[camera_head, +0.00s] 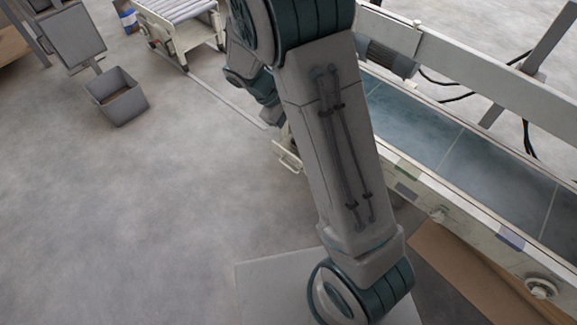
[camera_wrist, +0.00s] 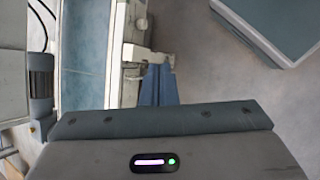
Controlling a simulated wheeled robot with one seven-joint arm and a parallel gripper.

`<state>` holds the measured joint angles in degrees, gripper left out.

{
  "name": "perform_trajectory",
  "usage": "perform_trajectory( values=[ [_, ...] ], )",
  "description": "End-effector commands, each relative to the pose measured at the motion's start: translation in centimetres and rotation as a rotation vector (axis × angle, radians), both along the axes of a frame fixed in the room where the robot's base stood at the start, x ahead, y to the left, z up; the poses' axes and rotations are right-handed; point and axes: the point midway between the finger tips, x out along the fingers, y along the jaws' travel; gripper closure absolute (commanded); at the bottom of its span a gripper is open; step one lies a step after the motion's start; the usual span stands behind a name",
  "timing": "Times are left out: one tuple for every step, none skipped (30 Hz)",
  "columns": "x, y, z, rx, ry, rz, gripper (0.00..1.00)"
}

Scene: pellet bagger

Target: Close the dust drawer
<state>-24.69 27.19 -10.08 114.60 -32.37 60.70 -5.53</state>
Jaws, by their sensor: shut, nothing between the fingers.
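A pale part with a bar-like handle (camera_head: 287,157) sticks out low beside the conveyor machine in the head view, partly behind my arm. It looks like the dust drawer, but I cannot tell how far out it stands. In the wrist view a pale bracket-like part (camera_wrist: 143,56) at the machine's side looks like the same piece. My gripper (camera_wrist: 158,68) shows there as two blue fingers pressed together, empty. Their tips are close to that part; I cannot tell if they touch it. In the head view my gripper is hidden behind my arm.
The long conveyor (camera_head: 415,125) with its blue belt and pale side rail runs along the right. A grey bin (camera_head: 118,98) stands at upper left, and a roller table (camera_head: 180,22) at the top. Brown board (camera_head: 462,270) lies below the conveyor. The grey floor at left is clear.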

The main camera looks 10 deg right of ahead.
Motion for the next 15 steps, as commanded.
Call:
perform_trajectory(
  values=[
    [0.9, 0.5, -3.5, -0.049, 0.034, 0.048, 1.0],
    [1.4, 0.6, -4.8, -0.076, 0.051, 0.076, 1.0],
    [2.1, 0.9, -6.5, -0.114, 0.073, 0.112, 1.0],
    [2.6, 1.1, -7.8, -0.142, 0.088, 0.139, 1.0],
    [3.0, 1.3, -9.1, -0.171, 0.103, 0.167, 1.0],
    [3.6, 1.6, -10.8, -0.209, 0.123, 0.205, 1.0],
    [4.1, 1.8, -12.1, -0.238, 0.138, 0.234, 1.0],
    [4.5, 2.0, -13.4, -0.268, 0.153, 0.262, 1.0],
    [5.1, 2.4, -15.2, -0.309, 0.173, 0.303, 1.0],
    [5.4, 2.6, -16.5, -0.338, 0.186, 0.331, 1.0],
    [5.8, 2.9, -17.9, -0.368, 0.199, 0.362, 1.0],
    [6.3, 3.3, -19.6, -0.41, 0.217, 0.401, 1.0],
    [6.7, 3.6, -21.0, -0.442, 0.229, 0.432, 1.0],
    [7.0, 3.9, -22.3, -0.473, 0.242, 0.462, 1.0],
    [7.4, 4.3, -24.2, -0.515, 0.259, 0.505, 1.0]
  ],
)
